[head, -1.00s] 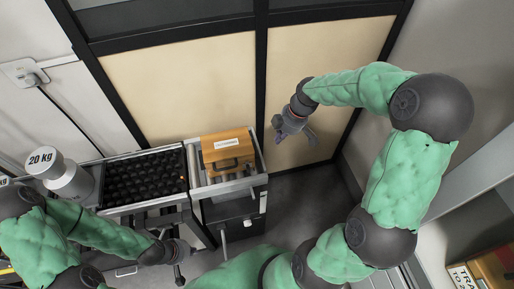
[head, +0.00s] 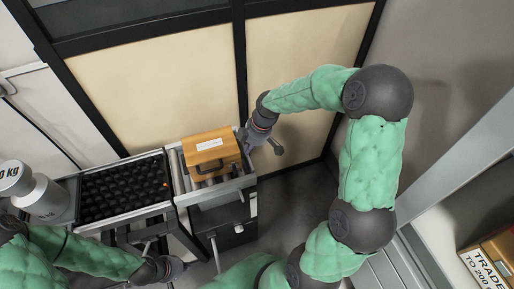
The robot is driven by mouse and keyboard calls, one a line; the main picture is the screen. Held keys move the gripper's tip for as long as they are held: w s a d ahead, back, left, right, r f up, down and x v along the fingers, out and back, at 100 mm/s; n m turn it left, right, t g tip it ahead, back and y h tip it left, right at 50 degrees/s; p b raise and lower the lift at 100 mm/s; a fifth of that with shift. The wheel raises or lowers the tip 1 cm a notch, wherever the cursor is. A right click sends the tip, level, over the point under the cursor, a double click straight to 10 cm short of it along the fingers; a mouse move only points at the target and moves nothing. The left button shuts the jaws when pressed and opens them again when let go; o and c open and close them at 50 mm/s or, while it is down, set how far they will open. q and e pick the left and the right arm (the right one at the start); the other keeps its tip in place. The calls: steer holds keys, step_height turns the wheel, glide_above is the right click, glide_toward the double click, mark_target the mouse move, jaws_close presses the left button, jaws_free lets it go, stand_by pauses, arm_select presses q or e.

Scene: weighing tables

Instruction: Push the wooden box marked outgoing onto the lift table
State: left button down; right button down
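The wooden box (head: 212,147) has a white label on its top and a dark handle on its near side. It sits on a small roller-topped unit (head: 223,190). The label is too small to read. To its left is a table with a bed of black rollers or balls (head: 125,190); I cannot tell if this is the lift table. My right gripper (head: 262,143) is at the box's right side, very close to it; contact cannot be made out. My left gripper (head: 178,268) is low in front of the tables, apart from the box. Finger openings are unclear.
A metal weight (head: 40,195) marked in kg stands at the left end of the black-topped table. A panelled wall (head: 150,90) is close behind. Another labelled box (head: 490,265) is at the lower right. Floor is open right of the small unit.

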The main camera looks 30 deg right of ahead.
mark_target(234, 147)
steer(key=shift+w+a, duration=0.35)
steer(key=shift+a, duration=0.15)
steer(key=w+a, duration=0.1)
steer(key=w+a+p, duration=0.1)
steer(key=a, duration=0.1)
steer(key=shift+w+a, duration=0.15)
steer(key=shift+w, duration=0.15)
steer(key=shift+r, duration=0.1)
steer(key=v, duration=1.1)
steer(key=shift+s+r, duration=0.15)
steer(key=shift+r, duration=0.15)
